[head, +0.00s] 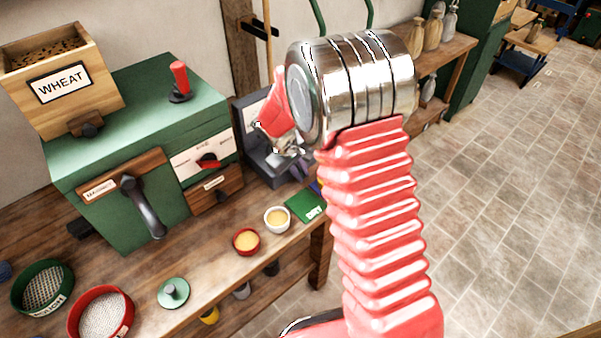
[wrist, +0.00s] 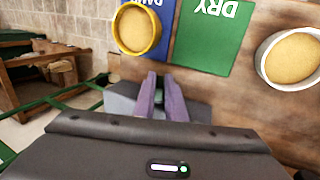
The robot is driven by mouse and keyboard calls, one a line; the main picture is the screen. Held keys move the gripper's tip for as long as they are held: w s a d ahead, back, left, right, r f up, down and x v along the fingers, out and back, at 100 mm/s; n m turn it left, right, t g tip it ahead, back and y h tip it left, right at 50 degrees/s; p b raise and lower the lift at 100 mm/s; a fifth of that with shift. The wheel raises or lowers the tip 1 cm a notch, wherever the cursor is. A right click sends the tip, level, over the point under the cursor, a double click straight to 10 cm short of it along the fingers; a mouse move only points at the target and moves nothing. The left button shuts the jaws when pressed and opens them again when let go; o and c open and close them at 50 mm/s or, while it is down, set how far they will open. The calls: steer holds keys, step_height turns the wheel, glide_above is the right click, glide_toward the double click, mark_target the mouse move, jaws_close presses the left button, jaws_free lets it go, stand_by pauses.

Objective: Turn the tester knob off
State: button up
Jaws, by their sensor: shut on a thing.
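The tester (head: 264,165) is a dark grey device with a pale panel, on the bench right of the green mill. My arm covers part of it in the head view. My gripper (head: 299,170) is at the tester's front, its purple fingers pointing down. In the wrist view my gripper (wrist: 163,80) has its fingers nearly together, with a grey body, seemingly the tester (wrist: 120,104), behind them. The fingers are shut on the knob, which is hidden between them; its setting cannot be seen.
The green DRY mat (head: 306,205) lies close by, with the blue DAMP mat (wrist: 146,10) beside it. A white bowl (head: 277,219), a red bowl (head: 246,241) and a yellow bowl (wrist: 137,30) hold grain-coloured contents. The green mill (head: 130,100) stands left. Open floor lies right.

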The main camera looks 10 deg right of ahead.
steer(key=shift+s+a+f+t+h, duration=0.15)
steer(key=shift+t+h, duration=0.15)
steer(key=shift+h, duration=0.2)
jaws_close()
steer(key=shift+s+a+f+t+h, duration=0.15)
steer(key=shift+t+h, duration=0.45)
steer(key=shift+h, duration=0.7)
steer(key=shift+s+a+f+t+h, duration=0.1)
steer(key=shift+f+t+h, duration=0.1)
steer(key=shift+t+h, duration=0.7)
steer(key=shift+a+f+t+h, duration=0.15)
steer(key=shift+t+h, duration=0.25)
steer(key=shift+h, duration=0.9)
steer(key=shift+d, duration=0.1)
steer(key=o, duration=0.7)
jaws_free()
steer(key=shift+a+r, duration=0.2)
steer(key=shift+a, duration=0.2)
steer(key=v, duration=1.1)
steer(key=shift+s+a+f, duration=0.1)
steer(key=shift+s, duration=0.1)
